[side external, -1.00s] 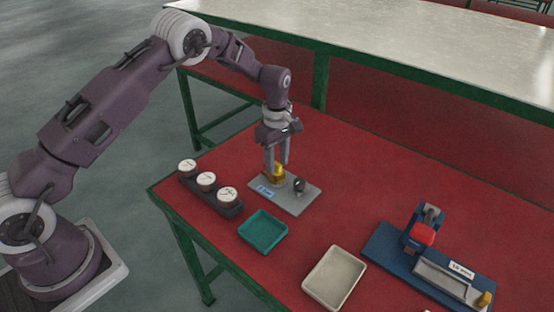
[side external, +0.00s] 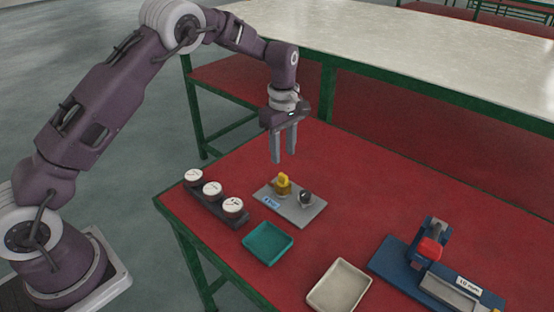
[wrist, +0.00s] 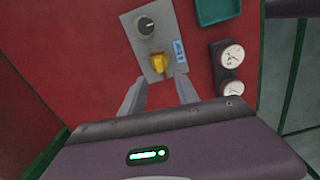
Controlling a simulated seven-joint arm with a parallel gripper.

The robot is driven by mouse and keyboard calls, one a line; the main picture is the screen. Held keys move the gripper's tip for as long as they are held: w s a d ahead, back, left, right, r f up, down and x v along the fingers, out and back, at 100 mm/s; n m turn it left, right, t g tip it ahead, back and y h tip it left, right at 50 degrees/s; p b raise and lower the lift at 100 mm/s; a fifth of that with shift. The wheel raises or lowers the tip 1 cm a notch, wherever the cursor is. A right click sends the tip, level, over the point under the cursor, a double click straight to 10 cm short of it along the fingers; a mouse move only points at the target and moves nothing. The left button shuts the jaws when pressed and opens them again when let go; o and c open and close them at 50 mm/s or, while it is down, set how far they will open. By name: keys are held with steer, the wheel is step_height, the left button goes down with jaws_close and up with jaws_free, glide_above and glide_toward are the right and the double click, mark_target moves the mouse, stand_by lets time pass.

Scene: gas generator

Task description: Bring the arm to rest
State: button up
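My gripper (side external: 283,158) hangs above the red table, fingers pointing down. Its two fingers are apart with nothing between them; the wrist view (wrist: 160,95) also shows them spread. Below it, a grey panel (side external: 293,210) lies on the table with a yellow knob (side external: 283,184), a dark round knob (side external: 305,198) and a small blue label. In the wrist view the yellow knob (wrist: 158,62) stands just beyond the fingertips, and the dark knob (wrist: 146,26) is farther up the panel. The gripper is clear of both knobs.
Three white gauges (side external: 212,189) stand in a dark rack left of the panel. A teal tray (side external: 268,243) and a cream tray (side external: 339,287) lie in front. A blue device with a red part (side external: 429,249) stands at right. The table's back right is clear.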

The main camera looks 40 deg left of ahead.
steer(key=s+d+r+m+t, duration=0.1)
steer(key=s+r+m, duration=0.3)
steer(key=s+r, duration=0.5)
steer(key=s+r+m+t, duration=0.25)
steer(key=s+r, duration=0.35)
steer(key=r, duration=0.5)
steer(key=s+f+m+t, duration=0.1)
steer(key=s+m, duration=0.9)
steer(key=s, duration=1.1)
steer(key=shift+d+t, duration=0.3)
steer(key=shift+t, duration=0.25)
